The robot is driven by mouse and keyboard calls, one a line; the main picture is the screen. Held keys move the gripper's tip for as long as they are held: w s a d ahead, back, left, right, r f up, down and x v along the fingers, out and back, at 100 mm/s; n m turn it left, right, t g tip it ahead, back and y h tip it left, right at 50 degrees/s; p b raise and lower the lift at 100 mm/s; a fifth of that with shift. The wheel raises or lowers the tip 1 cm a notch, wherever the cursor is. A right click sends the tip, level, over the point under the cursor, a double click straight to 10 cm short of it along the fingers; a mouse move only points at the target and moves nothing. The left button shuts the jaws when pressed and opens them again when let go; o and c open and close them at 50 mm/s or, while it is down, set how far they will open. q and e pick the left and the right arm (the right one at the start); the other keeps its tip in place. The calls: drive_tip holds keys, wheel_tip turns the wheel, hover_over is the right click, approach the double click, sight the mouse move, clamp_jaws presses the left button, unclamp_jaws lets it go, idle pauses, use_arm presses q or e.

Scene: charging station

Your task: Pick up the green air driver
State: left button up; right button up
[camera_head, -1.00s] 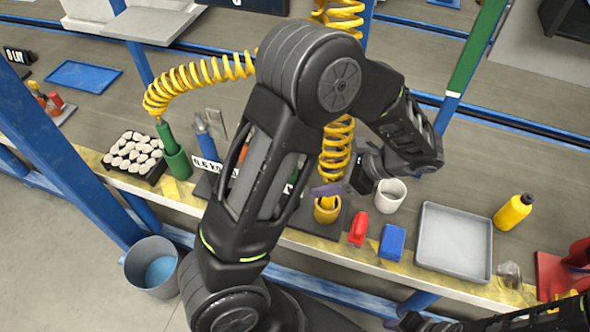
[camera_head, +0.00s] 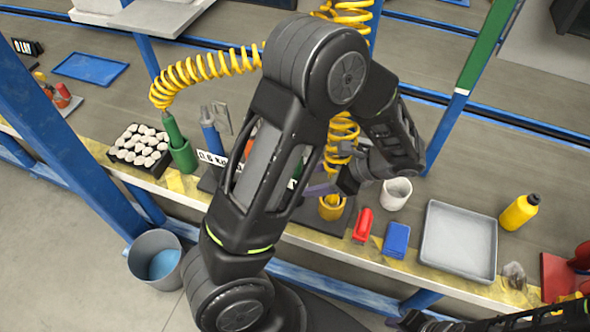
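The green air driver (camera_head: 171,128) stands upright in a green cup-shaped holder (camera_head: 184,158) at the left of the bench, with a yellow coiled hose at its top. My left gripper (camera_head: 335,184) is well to the right of it, over the yellow holder (camera_head: 331,207), beside a purple piece (camera_head: 318,189). My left arm hides part of the tool row, and I cannot tell whether the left gripper is open or holds anything. Part of my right arm shows dark at the bottom right edge; its gripper (camera_head: 412,321) is cut off and unclear.
A blue tool (camera_head: 209,130) stands just right of the green driver. A black tray of pale round parts (camera_head: 140,146) is to its left. A white cup (camera_head: 395,193), red item (camera_head: 362,225), blue box (camera_head: 396,239), grey tray (camera_head: 459,240) and yellow bottle (camera_head: 519,211) line the bench.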

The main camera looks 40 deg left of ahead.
use_arm(q)
drive_tip(key=x, duration=0.3)
idle(0.5)
clamp_jaws()
idle(0.5)
drive_tip(key=shift+r, duration=0.1)
idle(0.7)
